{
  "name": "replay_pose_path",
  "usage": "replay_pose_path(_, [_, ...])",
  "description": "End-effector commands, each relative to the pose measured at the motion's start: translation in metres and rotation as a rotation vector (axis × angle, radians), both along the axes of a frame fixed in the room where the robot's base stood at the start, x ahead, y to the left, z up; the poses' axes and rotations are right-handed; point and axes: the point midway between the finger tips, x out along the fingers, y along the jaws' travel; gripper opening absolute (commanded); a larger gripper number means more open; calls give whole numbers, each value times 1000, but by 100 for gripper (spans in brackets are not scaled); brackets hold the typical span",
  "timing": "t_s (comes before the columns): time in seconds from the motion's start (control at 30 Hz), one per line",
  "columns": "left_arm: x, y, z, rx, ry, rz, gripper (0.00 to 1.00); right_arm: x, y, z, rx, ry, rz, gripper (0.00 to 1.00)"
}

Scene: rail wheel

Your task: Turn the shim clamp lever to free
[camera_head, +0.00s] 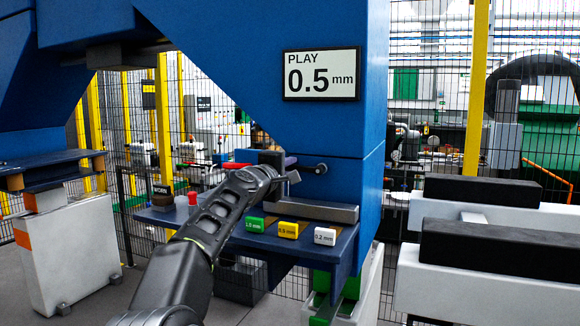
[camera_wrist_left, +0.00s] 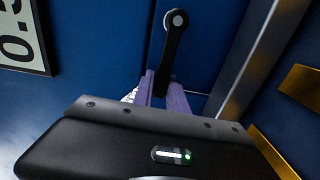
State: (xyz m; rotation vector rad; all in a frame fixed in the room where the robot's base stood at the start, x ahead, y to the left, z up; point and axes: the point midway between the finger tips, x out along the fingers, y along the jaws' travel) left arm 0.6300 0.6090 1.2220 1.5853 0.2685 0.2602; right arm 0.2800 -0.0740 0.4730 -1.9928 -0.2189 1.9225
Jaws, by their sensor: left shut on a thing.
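The shim clamp lever (camera_head: 308,168) is a short dark bar on the blue machine column, with a round silver pivot at its right end. It runs to the left toward my left gripper (camera_head: 292,177). In the left wrist view the lever (camera_wrist_left: 174,45) is black, with its silver pivot at the top. Its free end sits between the two pale purple fingers of my left gripper (camera_wrist_left: 166,92), which are shut on it. My forearm hides part of the area below and left of the lever in the head view. My right gripper is not in view.
A blue shelf (camera_head: 270,242) below carries shims with green (camera_head: 254,224), yellow (camera_head: 288,229) and white (camera_head: 324,236) labelled ends. A "WORN" container (camera_head: 162,196) stands left. A "PLAY 0.5 mm" display (camera_head: 321,74) is above. Black-topped blocks (camera_head: 500,250) stand right.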

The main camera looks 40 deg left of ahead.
Motion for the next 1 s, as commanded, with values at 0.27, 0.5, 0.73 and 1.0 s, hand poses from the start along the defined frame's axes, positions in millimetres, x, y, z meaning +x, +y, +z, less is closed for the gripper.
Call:
replay_pose_path(0.27, [0, 1, -5, -44, -13, 2, 0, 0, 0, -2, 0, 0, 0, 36])
replay_pose_path(0.5, [0, 1, -6, -46, -12, 1, 0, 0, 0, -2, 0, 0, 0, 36])
replay_pose_path(0.73, [0, 1, -6, -44, -12, 1, 30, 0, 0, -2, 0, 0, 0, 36])
replay_pose_path(1.0, [0, 0, -4, -44, -14, 1, 40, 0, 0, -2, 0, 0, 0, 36])
